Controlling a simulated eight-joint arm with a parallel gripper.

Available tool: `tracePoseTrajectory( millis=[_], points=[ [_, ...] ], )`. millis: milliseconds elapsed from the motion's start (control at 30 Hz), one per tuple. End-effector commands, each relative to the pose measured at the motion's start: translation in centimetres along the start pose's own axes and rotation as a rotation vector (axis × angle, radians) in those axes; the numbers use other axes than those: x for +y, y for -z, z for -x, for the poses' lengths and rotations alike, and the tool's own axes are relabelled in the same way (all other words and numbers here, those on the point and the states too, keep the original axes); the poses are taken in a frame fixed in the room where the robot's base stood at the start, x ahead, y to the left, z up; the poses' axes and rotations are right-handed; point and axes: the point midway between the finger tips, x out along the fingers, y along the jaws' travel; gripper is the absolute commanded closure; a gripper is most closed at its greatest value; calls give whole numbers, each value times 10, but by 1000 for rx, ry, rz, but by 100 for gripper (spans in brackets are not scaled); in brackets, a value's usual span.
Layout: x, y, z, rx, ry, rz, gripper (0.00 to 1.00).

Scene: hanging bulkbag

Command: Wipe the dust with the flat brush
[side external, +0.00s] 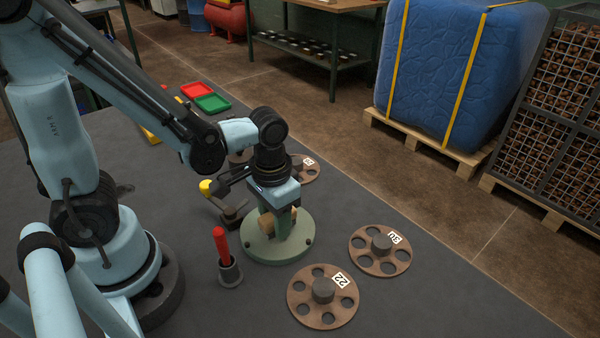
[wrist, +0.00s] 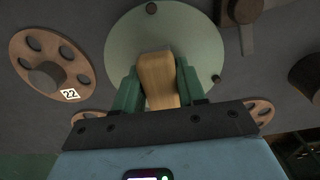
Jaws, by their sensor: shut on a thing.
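My gripper (side external: 280,222) is over the pale green round plate (side external: 255,252) on the dark table. Its green fingers are shut on a light wooden piece, which looks like the flat brush's handle (wrist: 157,76). In the wrist view the wooden piece stands between the fingers, with the round plate (wrist: 125,40) behind it. The brush's bristles are hidden, and I cannot tell whether it touches the plate. I cannot make out any dust.
Brown holed discs with dark hubs, one marked 22 (side external: 323,318), lie on the table, another (side external: 360,241) to its upper right. A red-handled tool (side external: 221,243) stands in a dark cup (side external: 231,276) left of the plate. Red and green trays (side external: 212,104) lie farther back.

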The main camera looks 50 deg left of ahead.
Motion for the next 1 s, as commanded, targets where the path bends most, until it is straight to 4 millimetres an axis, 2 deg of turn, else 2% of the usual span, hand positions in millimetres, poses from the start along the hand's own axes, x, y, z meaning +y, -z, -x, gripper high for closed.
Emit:
tracePoseTrajectory(
  millis=[100, 200, 367, 467, 500, 600, 800, 933, 1000],
  points=[
    [13, 2, -8, 1, 0, -5, 93],
    [21, 0, 4, 1, 0, -5, 93],
    [36, 1, -1, 1, 0, -5, 93],
    [36, -8, -7, 1, 0, -2, 93],
    [33, -10, -3, 2, 0, 2, 93],
    [22, -10, 2, 0, 0, 5, 93],
    [4, -7, -8, 1, 0, 5, 93],
    [-7, -10, 4, 1, 0, 4, 93],
    [-5, -8, 7, 0, 0, -1, 93]
  ],
)
